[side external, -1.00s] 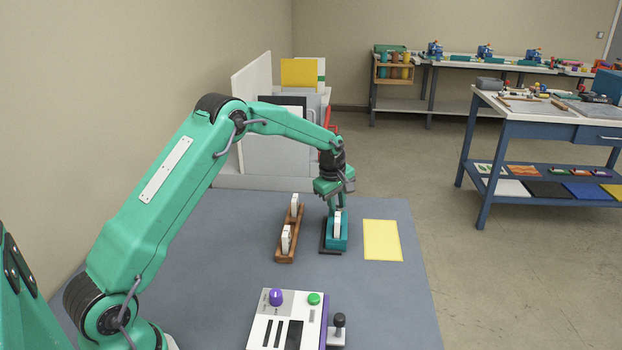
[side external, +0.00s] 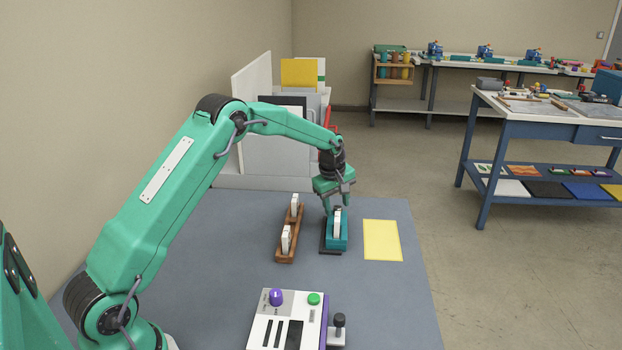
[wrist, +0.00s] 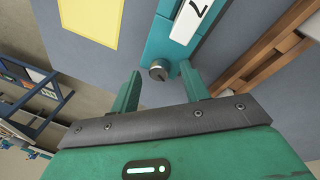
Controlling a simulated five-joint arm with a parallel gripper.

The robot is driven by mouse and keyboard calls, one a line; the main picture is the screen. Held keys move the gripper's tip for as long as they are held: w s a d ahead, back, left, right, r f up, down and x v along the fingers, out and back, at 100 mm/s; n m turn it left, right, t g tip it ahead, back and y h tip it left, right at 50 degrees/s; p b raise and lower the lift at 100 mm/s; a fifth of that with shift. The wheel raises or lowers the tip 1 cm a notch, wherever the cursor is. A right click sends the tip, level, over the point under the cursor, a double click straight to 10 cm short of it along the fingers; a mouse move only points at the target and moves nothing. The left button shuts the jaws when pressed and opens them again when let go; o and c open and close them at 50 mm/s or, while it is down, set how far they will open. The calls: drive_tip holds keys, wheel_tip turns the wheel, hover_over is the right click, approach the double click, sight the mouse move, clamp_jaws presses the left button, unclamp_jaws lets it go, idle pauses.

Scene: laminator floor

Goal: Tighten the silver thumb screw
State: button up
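The silver thumb screw (wrist: 158,71) sits at the end of a teal block (wrist: 158,42) in the wrist view, its slotted round head facing my gripper. My gripper (wrist: 160,78) is open, with one green finger on each side of the screw head and visible gaps between. In the side view my gripper (side external: 336,207) points down at the far end of the teal block (side external: 338,245). A white plate (wrist: 190,20) with a dark numeral, apparently 7, stands in the block. The screw is hard to make out in the side view.
A wooden rack (side external: 283,252) with white plates stands left of the block. A yellow sheet (side external: 382,240) lies to the right. A control box (side external: 262,333) with a purple knob and green button is at the front. The grey mat between is clear.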

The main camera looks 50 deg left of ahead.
sight(338, 207)
drive_tip(key=shift+r, duration=0.2)
drive_tip(key=v, duration=0.7)
drive_tip(key=shift+r, duration=0.25)
idle(0.4)
drive_tip(key=shift+w+a+m+g, duration=0.15)
drive_tip(key=shift+w+m+g, duration=0.5)
drive_tip(key=shift+m, duration=0.25)
drive_tip(key=shift+w+m+g+h, duration=0.35)
drive_tip(key=shift+m+g, duration=0.2)
drive_tip(key=shift+m, duration=0.35)
drive_tip(key=shift+f, duration=0.1)
drive_tip(key=shift+f, duration=3.8)
drive_tip(key=shift+c, duration=0.5)
